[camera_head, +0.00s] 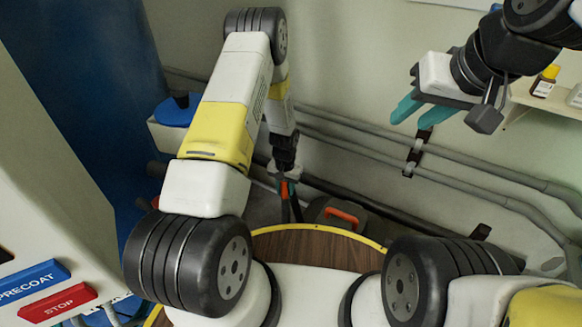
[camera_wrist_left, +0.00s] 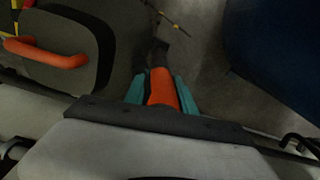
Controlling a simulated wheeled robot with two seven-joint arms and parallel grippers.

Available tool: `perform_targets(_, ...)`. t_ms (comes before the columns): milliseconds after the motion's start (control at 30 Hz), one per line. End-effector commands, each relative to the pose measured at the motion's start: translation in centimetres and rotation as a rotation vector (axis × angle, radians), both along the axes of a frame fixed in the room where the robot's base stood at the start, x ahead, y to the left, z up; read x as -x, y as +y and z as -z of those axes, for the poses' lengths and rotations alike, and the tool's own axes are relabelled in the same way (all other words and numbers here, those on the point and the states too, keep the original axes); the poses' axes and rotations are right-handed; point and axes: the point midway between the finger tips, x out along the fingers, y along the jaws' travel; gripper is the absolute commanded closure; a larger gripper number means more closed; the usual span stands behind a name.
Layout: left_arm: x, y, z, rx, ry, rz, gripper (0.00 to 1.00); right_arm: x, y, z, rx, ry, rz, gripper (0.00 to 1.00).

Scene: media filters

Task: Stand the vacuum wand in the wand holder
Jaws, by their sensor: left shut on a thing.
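My left gripper (camera_head: 286,180) reaches down near the floor beyond the round wooden top. It is shut on the orange grip of the vacuum wand (camera_wrist_left: 162,88). The grip sits between the teal fingers in the left wrist view, with a dark part of the wand beyond it. In the head view only a little orange and dark of the wand (camera_head: 284,189) shows below the gripper. My right gripper (camera_head: 420,113) is raised at the upper right, its teal fingers apart and empty. I cannot make out the wand holder for certain.
A grey unit with an orange handle (camera_head: 342,214) stands close to the right of the wand. Pipes (camera_head: 350,146) run along the wall behind. A blue tank (camera_head: 95,80) and a button panel (camera_head: 60,292) are at left. A shelf (camera_head: 548,101) with bottles is at right.

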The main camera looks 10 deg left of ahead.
Motion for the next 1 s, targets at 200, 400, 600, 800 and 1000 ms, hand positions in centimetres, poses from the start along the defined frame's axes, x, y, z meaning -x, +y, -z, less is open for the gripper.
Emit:
perform_targets(200, 0.0, 0.0, 0.7, 0.0, 0.0, 0.0, 1.0, 0.0, 0.0, 0.0, 0.0, 0.0, 0.0, 0.64)
perform_targets(400, 0.0, 0.0, 1.3, 0.0, 0.0, 0.0, 1.0, 0.0, 0.0, 0.0, 0.0, 0.0, 0.0, 0.64)
perform_targets(600, 0.0, 0.0, 1.9, 0.0, 0.001, 0.0, 1.0, 0.0, 0.0, 0.0, 0.0, 0.0, 0.0, 0.64)
perform_targets(800, 0.0, 0.0, 2.5, 0.0, 0.0, 0.0, 1.0, 0.0, 0.0, 0.0, 0.0, 0.0, 0.0, 0.64)
perform_targets(1000, 0.0, 0.0, 3.1, 0.0, 0.0, 0.0, 1.0, 0.0, 0.0, 0.0, 0.0, 0.0, 0.0, 0.64)
